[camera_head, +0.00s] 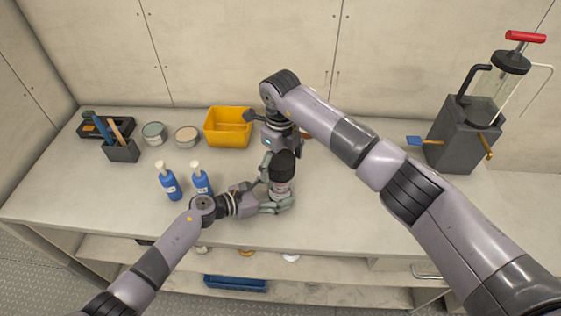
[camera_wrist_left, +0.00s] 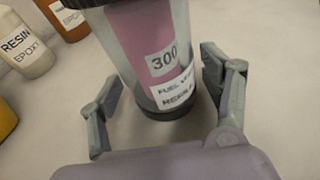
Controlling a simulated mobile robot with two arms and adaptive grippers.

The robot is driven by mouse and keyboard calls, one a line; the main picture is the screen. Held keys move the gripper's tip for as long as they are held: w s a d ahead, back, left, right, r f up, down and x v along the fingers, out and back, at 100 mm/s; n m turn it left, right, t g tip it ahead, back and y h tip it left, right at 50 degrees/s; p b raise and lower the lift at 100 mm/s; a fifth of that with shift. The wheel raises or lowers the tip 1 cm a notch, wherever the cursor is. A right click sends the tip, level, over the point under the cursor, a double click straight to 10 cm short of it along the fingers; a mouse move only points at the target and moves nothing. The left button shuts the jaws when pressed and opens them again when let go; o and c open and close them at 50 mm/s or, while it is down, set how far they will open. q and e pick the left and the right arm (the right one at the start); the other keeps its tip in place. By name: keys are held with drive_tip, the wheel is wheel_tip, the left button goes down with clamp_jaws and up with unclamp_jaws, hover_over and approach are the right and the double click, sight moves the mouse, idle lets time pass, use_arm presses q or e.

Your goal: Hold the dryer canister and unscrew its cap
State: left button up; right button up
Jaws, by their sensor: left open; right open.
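The dryer canister (camera_head: 281,189) stands upright on the bench, a clear body with pink contents and a black cap (camera_head: 283,165). In the left wrist view the canister (camera_wrist_left: 155,50) carries a "300" label and fills the space between the fingers; only a dark edge of its cap shows at the top. My left gripper (camera_head: 273,197) is open, low on the canister's body, with one finger on each side and gaps visible in the wrist view. My right gripper (camera_head: 280,152) is open and points down from above at the cap; its contact with the cap cannot be told.
Two blue bottles (camera_head: 167,183) stand left of my left wrist. A yellow bin (camera_head: 229,127), two tins (camera_head: 154,133) and a tool holder (camera_head: 122,150) are further back. A grey pump unit (camera_head: 462,135) with a red handle stands at right. The bench's front left is clear.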

use_arm(q)
drive_tip(key=shift+d, duration=0.1)
drive_tip(key=shift+c, duration=0.3)
drive_tip(key=c, duration=0.9)
drive_tip(key=shift+c, duration=0.2)
use_arm(e)
drive_tip(key=shift+c, duration=0.2)
drive_tip(key=c, duration=1.3)
use_arm(q)
drive_tip(key=o, duration=0.4)
drive_tip(key=c, duration=1.1)
